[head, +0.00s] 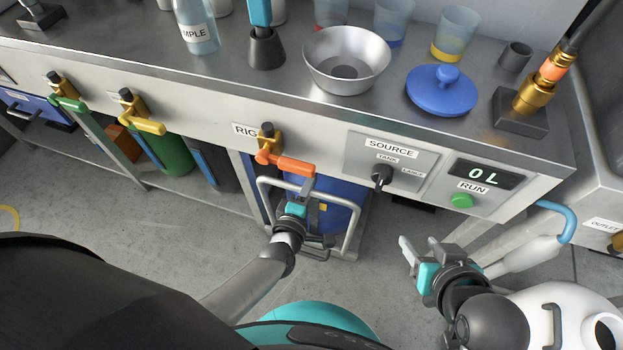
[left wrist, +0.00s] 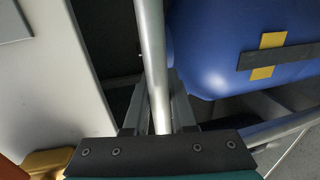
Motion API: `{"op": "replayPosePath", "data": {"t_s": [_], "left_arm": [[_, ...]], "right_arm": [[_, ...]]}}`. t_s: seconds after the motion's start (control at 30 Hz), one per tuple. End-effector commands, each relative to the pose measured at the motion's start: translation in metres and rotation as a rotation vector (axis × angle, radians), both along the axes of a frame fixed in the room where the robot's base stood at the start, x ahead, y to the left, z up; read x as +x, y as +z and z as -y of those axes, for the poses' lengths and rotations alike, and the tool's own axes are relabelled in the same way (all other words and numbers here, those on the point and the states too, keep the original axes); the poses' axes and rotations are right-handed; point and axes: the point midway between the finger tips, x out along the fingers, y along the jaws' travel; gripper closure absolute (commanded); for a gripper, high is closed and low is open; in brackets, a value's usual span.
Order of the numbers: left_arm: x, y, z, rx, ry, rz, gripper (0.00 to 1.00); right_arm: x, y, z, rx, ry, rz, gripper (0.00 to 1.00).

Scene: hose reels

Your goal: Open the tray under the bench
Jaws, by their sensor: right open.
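Under the bench, a silver tubular metal frame (head: 352,222) stands out around a blue container (head: 338,200); I take its bar as the tray's handle. My left gripper (head: 304,188) reaches up to the top bar of this frame, below the orange-handled valve. In the left wrist view, the metal bar (left wrist: 152,50) runs between the two close-set fingers, which seem shut on it. The blue container (left wrist: 215,45) with a dark strap and yellow mark is beside the bar. The tray's floor is hidden. My right gripper (head: 418,252) is open and empty, right of the frame.
The bench front carries an orange valve (head: 285,161), a source switch panel (head: 390,163) and a green run button (head: 462,200). A white jug (head: 575,315) is near my right arm. A metal bowl (head: 347,60) and blue lid (head: 441,90) are on top. Floor in front looks clear.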

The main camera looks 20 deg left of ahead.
Motion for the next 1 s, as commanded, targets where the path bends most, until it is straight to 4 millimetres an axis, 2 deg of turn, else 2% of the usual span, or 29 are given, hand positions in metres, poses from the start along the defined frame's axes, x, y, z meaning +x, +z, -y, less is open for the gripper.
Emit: {"op": "replayPosePath", "data": {"t_s": [0.03, 0.2, 1.0], "left_arm": [[-0.0002, -0.0001, 0.0000, 0.000, 0.000, 0.000, 0.83], [-0.0002, -0.0001, -0.0001, 0.000, 0.000, 0.000, 1.00], [-0.0003, 0.0000, -0.0002, 0.001, 0.000, 0.000, 1.00]], "right_arm": [[0.0001, 0.0001, 0.0000, 0.000, 0.000, 0.000, 0.50], [-0.0001, 0.0001, 0.0000, 0.000, 0.000, 0.000, 0.50], [-0.0002, -0.0001, 0.0003, 0.000, 0.000, -0.002, 0.50]]}}
